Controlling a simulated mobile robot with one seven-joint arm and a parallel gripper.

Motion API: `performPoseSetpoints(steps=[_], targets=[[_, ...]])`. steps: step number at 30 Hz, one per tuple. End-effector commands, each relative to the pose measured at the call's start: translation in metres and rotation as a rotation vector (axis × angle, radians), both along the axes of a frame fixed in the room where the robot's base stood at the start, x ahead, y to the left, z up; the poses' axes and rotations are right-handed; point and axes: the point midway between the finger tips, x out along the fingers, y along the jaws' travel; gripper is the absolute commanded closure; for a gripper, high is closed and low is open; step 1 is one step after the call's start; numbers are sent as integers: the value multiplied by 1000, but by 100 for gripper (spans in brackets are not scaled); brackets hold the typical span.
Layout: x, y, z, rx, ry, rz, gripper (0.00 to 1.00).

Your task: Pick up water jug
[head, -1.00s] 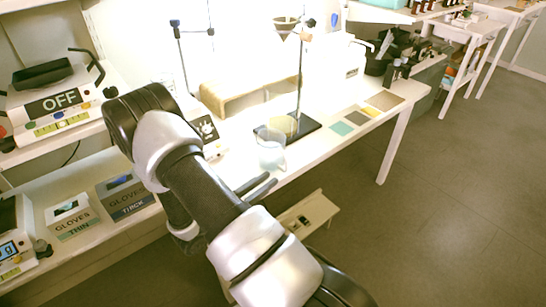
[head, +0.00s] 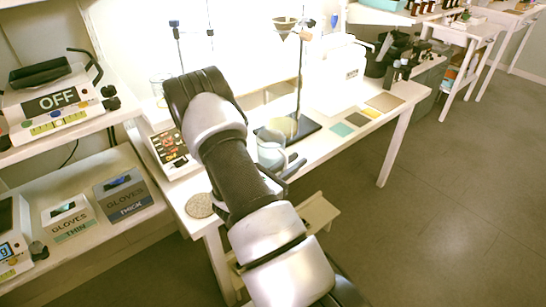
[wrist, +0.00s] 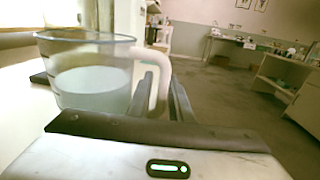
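The water jug (head: 271,151) is a clear cup-like vessel with pale liquid, standing upright near the front edge of the white table. In the wrist view the jug (wrist: 92,85) fills the left side, and its pale handle (wrist: 163,72) faces right. My gripper (wrist: 160,90) is open, with its two dark fingers apart and the handle showing between them. In the head view my gripper (head: 291,167) is at the jug's right side, partly hidden by my arm. I cannot tell whether a finger touches the handle.
A stand (head: 299,85) with a funnel (head: 284,25) rises just behind the jug. Coloured mats (head: 357,119) lie to the right on the table. A round coaster (head: 200,205) lies at the front left. A small stool (head: 318,212) stands below the edge.

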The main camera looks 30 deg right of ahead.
Motion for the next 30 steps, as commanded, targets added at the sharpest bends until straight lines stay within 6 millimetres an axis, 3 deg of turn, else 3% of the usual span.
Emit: performPoseSetpoints(steps=[5,9,30], targets=[[0,0,0,0,0,0,81],[0,0,0,0,0,0,100],[-1,1,-1,1,3,0,100]])
